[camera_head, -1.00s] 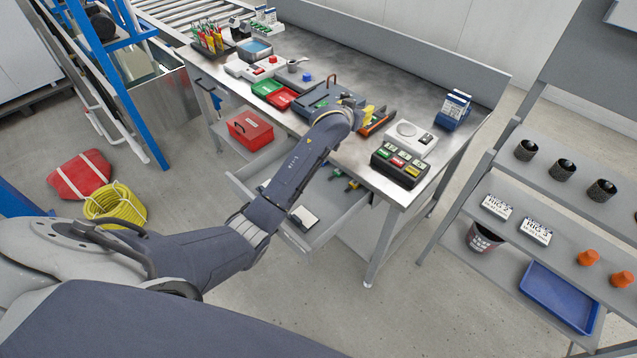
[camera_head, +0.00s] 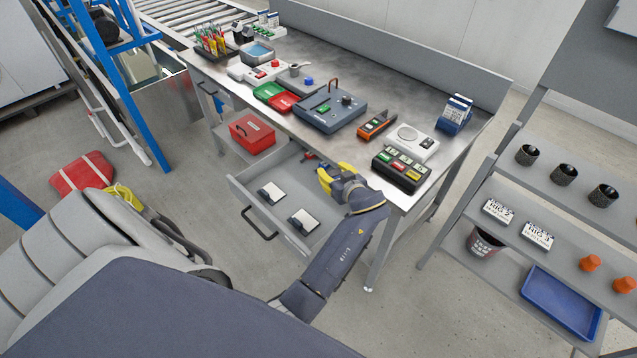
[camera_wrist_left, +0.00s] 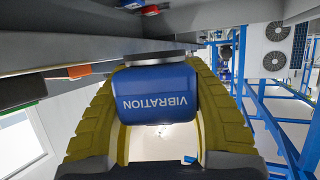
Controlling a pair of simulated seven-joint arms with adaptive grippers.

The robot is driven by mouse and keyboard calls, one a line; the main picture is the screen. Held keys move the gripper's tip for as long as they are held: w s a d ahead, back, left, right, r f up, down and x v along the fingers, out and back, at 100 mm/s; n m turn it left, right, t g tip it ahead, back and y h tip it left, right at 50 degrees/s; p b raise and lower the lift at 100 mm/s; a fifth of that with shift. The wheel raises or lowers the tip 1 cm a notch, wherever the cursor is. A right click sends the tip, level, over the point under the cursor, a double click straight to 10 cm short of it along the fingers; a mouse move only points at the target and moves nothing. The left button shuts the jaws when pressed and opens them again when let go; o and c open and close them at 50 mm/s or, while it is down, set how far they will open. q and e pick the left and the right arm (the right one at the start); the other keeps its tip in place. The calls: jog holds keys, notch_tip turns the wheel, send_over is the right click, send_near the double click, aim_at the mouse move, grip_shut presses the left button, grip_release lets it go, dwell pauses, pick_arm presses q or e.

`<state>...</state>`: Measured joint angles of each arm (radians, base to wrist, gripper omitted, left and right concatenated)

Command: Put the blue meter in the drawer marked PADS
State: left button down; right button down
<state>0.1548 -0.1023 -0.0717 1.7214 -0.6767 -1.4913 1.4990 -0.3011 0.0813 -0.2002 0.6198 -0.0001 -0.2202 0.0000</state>
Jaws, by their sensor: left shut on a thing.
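The blue meter (camera_wrist_left: 160,85) fills the middle of the left wrist view, with the word VIBRATION upside down on its face. My left gripper (camera_head: 325,178) has its yellow fingers shut on the meter's two sides. In the head view the gripper is over the right part of an open drawer (camera_head: 285,173) under the bench, and I cannot make out the meter there. Two white pads with dark parts lie in the drawer, one left (camera_head: 271,193) and one nearer the front (camera_head: 303,220). No PADS marking is readable. My right gripper is not in view.
The bench top (camera_head: 345,70) above the drawer carries a blue-grey case (camera_head: 328,108), an orange tester (camera_head: 376,125) and a dark button box (camera_head: 401,168). A grey shelf rack stands at the right.

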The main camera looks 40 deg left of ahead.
pick_arm(q)
jog(key=shift+s+d+f, duration=0.25)
jog(key=shift+s+d, duration=0.1)
jog(key=shift+d, duration=0.05)
jog(key=shift+s+d+f, duration=0.1)
jog(key=shift+d+f, duration=0.05)
jog(key=shift+f, duration=0.15)
jog(key=shift+d+f, duration=0.1)
jog(key=shift+f, duration=3.75)
jog(key=shift+f, duration=0.45)
jog(key=shift+s+f, duration=0.15)
jog(key=shift+f, duration=0.1)
jog(key=c, duration=0.7)
grip_release()
jog(key=shift+s+f, duration=0.15)
jog(key=shift+f, duration=0.05)
jog(key=shift+d, duration=0.1)
jog(key=shift+r, duration=0.2)
jog(key=shift+s+d+r, duration=0.35)
jog(key=shift+d+r, duration=0.25)
jog(key=shift+d, duration=0.1)
jog(key=shift+s+d+r, duration=0.4)
jog(key=shift+d+r, duration=0.15)
jog(key=shift+d, duration=0.15)
jog(key=shift+s+d+r, duration=0.35)
jog(key=shift+d+r, duration=0.25)
jog(key=shift+d, duration=0.1)
